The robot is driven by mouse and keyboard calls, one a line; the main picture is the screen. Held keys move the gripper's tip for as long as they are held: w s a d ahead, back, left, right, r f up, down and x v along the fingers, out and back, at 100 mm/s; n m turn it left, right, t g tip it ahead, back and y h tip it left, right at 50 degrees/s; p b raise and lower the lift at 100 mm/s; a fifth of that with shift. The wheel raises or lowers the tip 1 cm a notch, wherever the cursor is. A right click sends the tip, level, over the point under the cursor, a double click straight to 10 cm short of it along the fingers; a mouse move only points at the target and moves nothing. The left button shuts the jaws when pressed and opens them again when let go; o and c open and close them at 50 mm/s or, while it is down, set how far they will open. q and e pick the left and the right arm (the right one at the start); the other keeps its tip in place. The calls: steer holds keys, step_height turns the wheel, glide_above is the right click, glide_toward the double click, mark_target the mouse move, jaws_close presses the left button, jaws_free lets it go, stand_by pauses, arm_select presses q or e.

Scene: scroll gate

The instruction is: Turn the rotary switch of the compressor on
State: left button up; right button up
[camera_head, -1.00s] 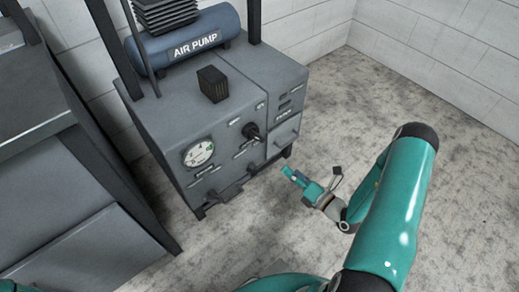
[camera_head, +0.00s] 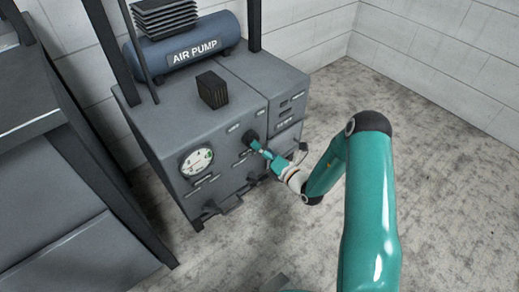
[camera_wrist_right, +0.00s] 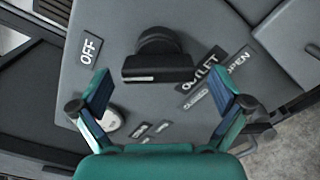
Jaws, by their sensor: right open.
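The compressor is a grey cabinet (camera_head: 185,130) with a blue tank marked AIR PUMP on top. Its black rotary switch (camera_head: 249,137) is on the front face, partly behind my right gripper (camera_head: 262,149). In the right wrist view the switch (camera_wrist_right: 157,58) shows a round base and a bar grip lying across the picture, with an OFF label (camera_wrist_right: 90,49) to its left. My right gripper (camera_wrist_right: 157,80) is open, one finger on each side of the switch, apart from it and empty between the fingers. My left gripper is not in view.
A round gauge (camera_head: 197,161) is left of the switch on the front face. OUTLET, OPEN and CLOSED labels show right of the switch in the wrist view. A dark grey cabinet (camera_head: 60,190) stands at the left. The floor (camera_head: 440,150) at the right is clear.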

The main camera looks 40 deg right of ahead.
steer(key=shift+w, duration=0.5)
steer(key=c, duration=1.1)
steer(key=shift+a, duration=0.15)
